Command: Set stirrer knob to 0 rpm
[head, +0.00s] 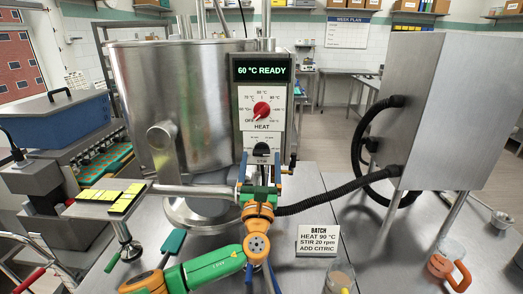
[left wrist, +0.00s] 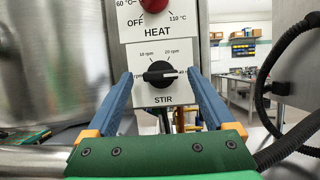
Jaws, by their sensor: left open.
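The black stirrer knob (left wrist: 160,73) sits on the white STIR dial plate (left wrist: 163,96) in the left wrist view. Its white mark points to the right, past the 20 rpm label; the label it points toward is partly hidden by a finger. In the head view the knob (head: 261,149) shows under the HEAT dial. My left gripper (left wrist: 160,80) is open, its blue fingers either side of the knob, with gaps to it. In the head view my left gripper (head: 260,168) is just below and in front of the knob. My right gripper is not in view.
The red HEAT knob (head: 261,109) is above, under a display (head: 261,69) reading 60 °C READY. A steel kettle (head: 170,100) stands left, with a pipe (head: 195,190) below. A black hose (head: 340,192) runs right to a steel cabinet (head: 430,110). A batch card (head: 318,240) stands on the table.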

